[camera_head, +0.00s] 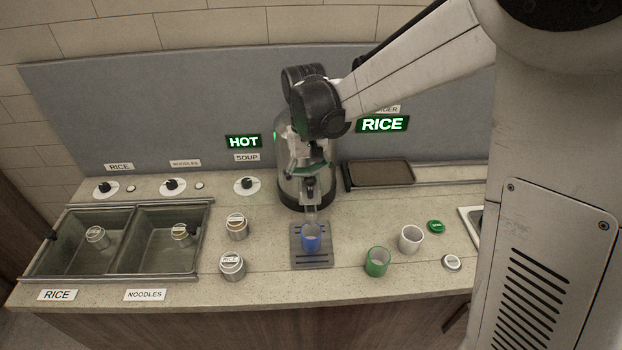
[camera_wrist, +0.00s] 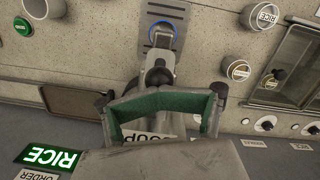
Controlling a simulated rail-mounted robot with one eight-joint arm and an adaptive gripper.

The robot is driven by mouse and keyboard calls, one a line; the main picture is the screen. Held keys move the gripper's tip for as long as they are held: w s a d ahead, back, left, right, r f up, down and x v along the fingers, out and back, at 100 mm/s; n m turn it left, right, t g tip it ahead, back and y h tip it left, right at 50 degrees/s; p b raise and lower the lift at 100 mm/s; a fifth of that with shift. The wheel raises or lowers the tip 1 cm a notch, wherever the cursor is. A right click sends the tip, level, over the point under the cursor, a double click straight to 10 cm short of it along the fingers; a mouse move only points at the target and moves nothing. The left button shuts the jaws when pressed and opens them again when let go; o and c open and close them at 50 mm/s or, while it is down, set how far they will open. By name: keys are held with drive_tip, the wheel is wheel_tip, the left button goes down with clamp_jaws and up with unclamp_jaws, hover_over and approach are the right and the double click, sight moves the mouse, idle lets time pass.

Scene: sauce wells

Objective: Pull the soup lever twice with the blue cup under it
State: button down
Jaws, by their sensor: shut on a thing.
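The blue cup (camera_head: 311,238) stands upright on the drip tray (camera_head: 312,262) under the soup dispenser (camera_head: 289,188). In the wrist view its blue rim (camera_wrist: 163,26) shows partly behind the spout. My gripper (camera_head: 312,168) is at the front of the dispenser, above the cup, shut on the dark soup lever (camera_wrist: 157,77). The green-padded fingers (camera_wrist: 163,104) hide part of the lever, so its exact angle is hard to tell. A pale vertical strip shows between the spout and the cup; I cannot tell whether it is flowing soup.
Labelled canisters (camera_head: 232,267) stand to the left, beside the wells (camera_head: 160,240). A dark tray (camera_head: 380,173) lies right of the dispenser. A lit HOT sign (camera_head: 243,141) is on the wall.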

drive_tip(key=w, duration=0.2)
drive_tip(key=w+a, duration=0.1)
drive_tip(key=w, duration=0.1)
drive_tip(key=shift+w+f, duration=0.1)
drive_tip(key=shift+f, duration=0.2)
drive_tip(key=shift+s+r, duration=0.3)
drive_tip(key=shift+s, duration=0.1)
drive_tip(key=shift+w, duration=0.25)
wheel_tip(320, 180, up, 12)
drive_tip(key=shift+w, duration=0.2)
drive_tip(key=s+d+f+m+t+b, duration=0.15)
drive_tip(key=s+d+t+b, duration=0.3)
drive_tip(key=s+d, duration=0.6)
drive_tip(key=s+d+f+m+t+b, duration=0.1)
drive_tip(key=s+d+f+t+b, duration=0.1)
drive_tip(key=s, duration=0.4)
drive_tip(key=s+d+f+m+t+b, duration=0.1)
drive_tip(key=s+d+f+t+b, duration=0.1)
drive_tip(key=s+d+f, duration=0.2)
wheel_tip(320, 180, down, 3)
drive_tip(key=s, duration=0.2)
drive_tip(key=shift+s+d+r+b, duration=0.2)
drive_tip(key=shift+s+d+b, duration=0.1)
